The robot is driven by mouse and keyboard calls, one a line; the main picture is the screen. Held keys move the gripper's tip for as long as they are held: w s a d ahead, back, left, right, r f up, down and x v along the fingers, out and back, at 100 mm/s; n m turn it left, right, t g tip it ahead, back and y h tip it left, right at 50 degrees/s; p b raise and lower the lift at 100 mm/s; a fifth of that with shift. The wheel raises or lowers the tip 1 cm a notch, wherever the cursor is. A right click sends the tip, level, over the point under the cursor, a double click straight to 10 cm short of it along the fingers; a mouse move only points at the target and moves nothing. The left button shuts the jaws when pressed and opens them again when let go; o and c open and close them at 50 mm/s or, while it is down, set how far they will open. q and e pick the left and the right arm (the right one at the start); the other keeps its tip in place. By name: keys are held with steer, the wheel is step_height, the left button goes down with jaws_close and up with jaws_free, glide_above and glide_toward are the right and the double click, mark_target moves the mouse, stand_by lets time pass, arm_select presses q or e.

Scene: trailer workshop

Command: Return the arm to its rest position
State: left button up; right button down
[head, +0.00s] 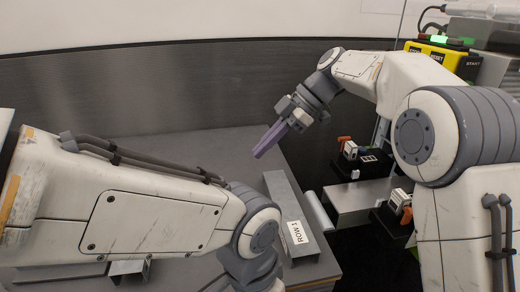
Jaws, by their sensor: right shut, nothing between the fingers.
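My right arm comes in from the right side of the head view, bent at a large grey joint. Its gripper (270,141) points down and to the left, above the right part of the grey table (190,150). Its purple-grey fingers are closed together with nothing between them. My left arm crosses the lower left of the view. Its wrist turns down at the bottom edge, and its gripper is out of the picture.
A grey channel labelled ROW 1 (279,196) lies near the table's right edge. Beyond it are a metal plate (350,199) and black fixtures with orange-handled parts (402,205). A yellow control box (428,50) stands at the upper right. The table's back middle is clear.

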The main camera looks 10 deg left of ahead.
steer(key=s+d+f+m+t+h, duration=0.3)
steer(key=d+f+m+t+h, duration=0.1)
steer(key=d+f+m, duration=0.95)
steer(key=s+d+f+m+t+h, duration=0.1)
steer(key=s+d+f+m+h, duration=0.45)
steer(key=s+d+m, duration=0.8)
steer(key=s+a+r+n+g+y, duration=0.1)
steer(key=s+a+r+n, duration=0.1)
steer(key=s+a+n, duration=0.3)
steer(key=s+a+r+n+g+y+p, duration=0.1)
steer(key=s+a+r+n, duration=0.2)
steer(key=s+a+n, duration=0.2)
steer(key=s+a, duration=0.1)
steer(key=a, duration=0.1)
steer(key=shift+s+a+r, duration=0.3)
steer(key=shift+a, duration=0.1)
steer(key=shift+y, duration=0.25)
